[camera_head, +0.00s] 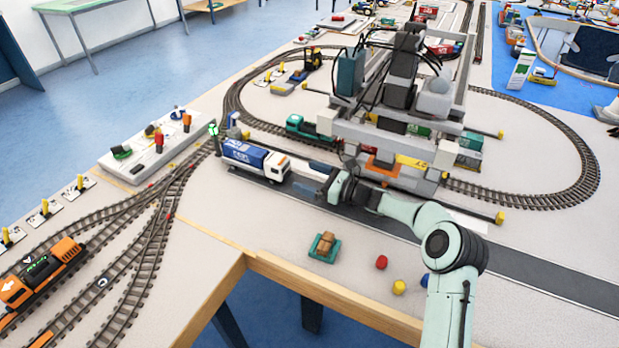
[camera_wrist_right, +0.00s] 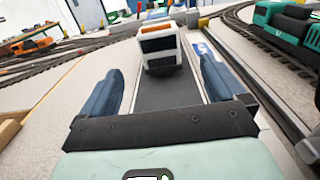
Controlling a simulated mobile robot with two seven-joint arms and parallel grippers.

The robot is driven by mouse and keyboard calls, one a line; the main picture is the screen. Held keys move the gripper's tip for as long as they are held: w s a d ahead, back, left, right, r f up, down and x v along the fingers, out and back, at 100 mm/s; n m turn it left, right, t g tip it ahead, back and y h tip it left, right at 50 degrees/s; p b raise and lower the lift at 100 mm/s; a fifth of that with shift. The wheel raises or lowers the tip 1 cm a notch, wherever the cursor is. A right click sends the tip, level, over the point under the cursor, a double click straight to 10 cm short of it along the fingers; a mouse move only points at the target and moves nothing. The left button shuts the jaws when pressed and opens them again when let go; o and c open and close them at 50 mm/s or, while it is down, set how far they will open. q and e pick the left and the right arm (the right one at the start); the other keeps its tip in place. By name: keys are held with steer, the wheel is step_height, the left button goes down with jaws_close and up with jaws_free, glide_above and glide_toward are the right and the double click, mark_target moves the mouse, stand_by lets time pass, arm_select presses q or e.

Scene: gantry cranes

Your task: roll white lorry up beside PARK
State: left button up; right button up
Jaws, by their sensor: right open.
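The white lorry (camera_head: 276,167) has a white cab with an orange top and a blue load. It stands upright on the dark road strip at centre left, cab facing my right gripper. In the right wrist view the lorry (camera_wrist_right: 160,48) is ahead, beyond the fingertips. My right gripper (camera_head: 329,187) is low over the road, apart from the cab. Its two blue fingers (camera_wrist_right: 162,88) are spread with only bare road between them. A blue-and-white marking (camera_wrist_right: 203,48) lies right of the lorry in the wrist view; I cannot read PARK on it. My left gripper is out of view.
The grey gantry crane (camera_head: 440,160) stands behind and right of my right gripper. A green locomotive (camera_head: 303,126) is on the track behind the lorry. A teal tray (camera_head: 313,253) with a brown load and red (camera_head: 381,262) and yellow (camera_head: 399,287) pieces lie in front.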

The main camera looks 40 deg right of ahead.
mark_target(271, 164)
steer(key=shift+w, duration=0.1)
steer(key=b+x, duration=0.2)
steer(key=x, duration=0.9)
steer(key=shift+a+f, duration=0.1)
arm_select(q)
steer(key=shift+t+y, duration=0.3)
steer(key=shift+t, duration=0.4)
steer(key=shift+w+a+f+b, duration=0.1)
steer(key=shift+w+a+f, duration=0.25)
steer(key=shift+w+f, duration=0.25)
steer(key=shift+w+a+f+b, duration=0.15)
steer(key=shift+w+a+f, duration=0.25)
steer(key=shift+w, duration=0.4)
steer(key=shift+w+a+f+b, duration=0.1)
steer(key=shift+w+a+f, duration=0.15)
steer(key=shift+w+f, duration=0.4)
arm_select(e)
steer(key=shift+x, duration=1.05)
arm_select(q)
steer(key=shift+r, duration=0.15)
arm_select(e)
steer(key=c, duration=1.3)
